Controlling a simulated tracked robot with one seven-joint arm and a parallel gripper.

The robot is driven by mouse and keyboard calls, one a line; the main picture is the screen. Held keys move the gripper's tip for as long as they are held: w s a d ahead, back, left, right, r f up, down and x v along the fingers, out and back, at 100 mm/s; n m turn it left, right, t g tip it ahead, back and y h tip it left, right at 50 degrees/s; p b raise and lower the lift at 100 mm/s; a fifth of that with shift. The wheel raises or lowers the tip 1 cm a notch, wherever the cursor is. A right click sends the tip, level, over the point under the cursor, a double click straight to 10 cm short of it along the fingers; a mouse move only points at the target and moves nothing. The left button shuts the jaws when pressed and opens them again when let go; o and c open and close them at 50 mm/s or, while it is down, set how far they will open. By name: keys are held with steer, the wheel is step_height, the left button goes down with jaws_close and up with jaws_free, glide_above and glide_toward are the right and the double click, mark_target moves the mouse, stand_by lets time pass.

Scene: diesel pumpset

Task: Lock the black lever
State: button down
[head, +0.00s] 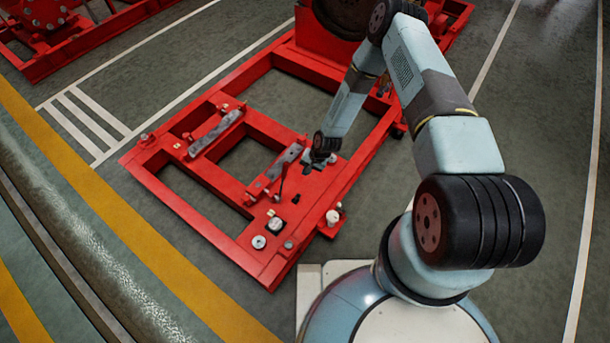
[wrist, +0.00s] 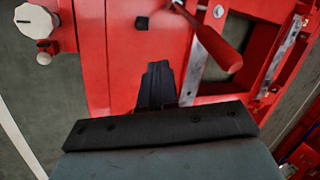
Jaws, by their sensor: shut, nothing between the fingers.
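My gripper (head: 308,168) is over the near right part of the red frame (head: 215,192). In the wrist view its dark fingers (wrist: 158,80) are together with nothing between them. A thin upright lever (head: 282,183) stands left of my gripper in the head view, apart from it. The wrist view shows a lever with a red grip (wrist: 218,48) at upper right, beside and clear of the fingers. This seems to be the same lever, but I cannot be sure. No clearly black lever handle shows in the wrist view.
A white knob (head: 333,217) sits on the frame's right side and also shows in the wrist view (wrist: 37,20). A small black square (wrist: 142,23) is on the red surface ahead of the fingers. Grey bars (head: 216,131) cross the frame. Another red machine (head: 60,30) stands at far left.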

steer(key=shift+r, duration=0.2)
steer(key=w+d+r+n+t+h, duration=0.1)
steer(key=w+d+r, duration=0.3)
steer(key=r, duration=0.9)
steer(key=w+d+r+n+h, duration=0.1)
steer(key=w+d+r, duration=0.2)
steer(key=r, duration=0.9)
steer(key=w+d+r+n+t+h, duration=0.1)
steer(key=w+d+r, duration=0.3)
steer(key=r, duration=0.9)
steer(key=s+d+r+t, duration=0.1)
steer(key=s+d+r, duration=0.3)
steer(key=r, duration=0.7)
steer(key=s+d+r+h, duration=0.1)
steer(key=s+d+r, duration=0.1)
steer(key=s+r, duration=0.65)
steer(key=s+d+r+t, duration=0.1)
steer(key=s+d+r, duration=0.2)
steer(key=r, duration=0.9)
steer(key=s+d+r, duration=0.1)
steer(key=s+r, duration=0.1)
steer(key=s, duration=0.5)
steer(key=s+d+r+t, duration=0.1)
steer(key=s+r, duration=0.2)
steer(key=s, duration=0.3)
steer(key=s+d+r, duration=0.1)
steer(key=s+r, duration=0.2)
steer(key=s, duration=0.4)
steer(key=shift+s+d, duration=0.15)
steer(key=shift+s, duration=0.15)
